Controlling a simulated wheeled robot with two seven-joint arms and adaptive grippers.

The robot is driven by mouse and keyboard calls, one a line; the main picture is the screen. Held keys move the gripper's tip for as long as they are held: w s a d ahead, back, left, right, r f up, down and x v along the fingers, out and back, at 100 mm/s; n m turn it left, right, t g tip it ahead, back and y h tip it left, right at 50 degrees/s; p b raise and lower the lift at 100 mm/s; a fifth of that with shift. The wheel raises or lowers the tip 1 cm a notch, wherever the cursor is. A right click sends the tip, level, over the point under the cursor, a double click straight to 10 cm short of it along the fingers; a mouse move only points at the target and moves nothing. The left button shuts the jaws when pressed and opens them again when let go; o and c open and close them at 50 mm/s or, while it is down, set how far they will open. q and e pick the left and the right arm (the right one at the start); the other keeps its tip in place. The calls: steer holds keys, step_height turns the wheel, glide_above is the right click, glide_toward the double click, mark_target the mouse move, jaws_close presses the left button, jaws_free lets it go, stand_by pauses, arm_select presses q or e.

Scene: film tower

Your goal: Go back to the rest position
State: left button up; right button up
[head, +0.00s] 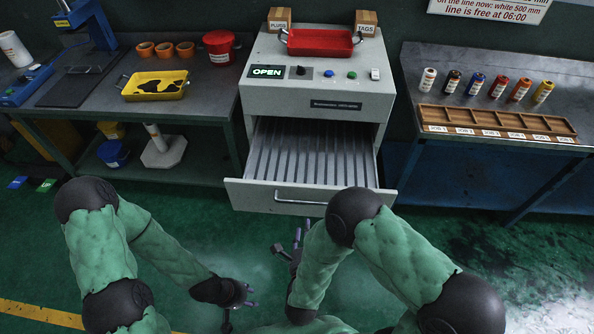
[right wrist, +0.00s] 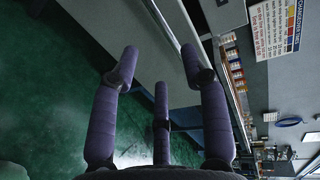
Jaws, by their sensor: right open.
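My left gripper (head: 242,305) hangs low over the green floor, in front of the open drawer and left of centre in the head view. Its fingers look spread, with nothing seen between them. My right gripper (head: 290,246) is just in front of the drawer, partly hidden by my own arm. In the right wrist view its purple fingers (right wrist: 160,85) are spread apart and empty. The grey cabinet's drawer (head: 305,197) is pulled out, with a ribbed, empty-looking inside. The cabinet has a lit OPEN sign (head: 267,72).
A red tray (head: 320,42) sits on the cabinet. Open floor lies around my arms.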

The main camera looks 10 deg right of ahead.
step_height(320, 180, down, 11)
steer(key=a+n+g+y, duration=0.1)
steer(key=n+g+y, duration=0.3)
steer(key=n+g, duration=0.4)
steer(key=s+f+n+g+y, duration=0.4)
steer(key=s+f+n+g, duration=0.1)
steer(key=s+n, duration=0.5)
steer(key=shift+s+a+n+g, duration=0.3)
steer(key=shift+s+n+g, duration=0.1)
steer(key=shift+s+g, duration=0.4)
steer(key=shift+w+a, duration=0.1)
steer(key=shift+w, duration=0.05)
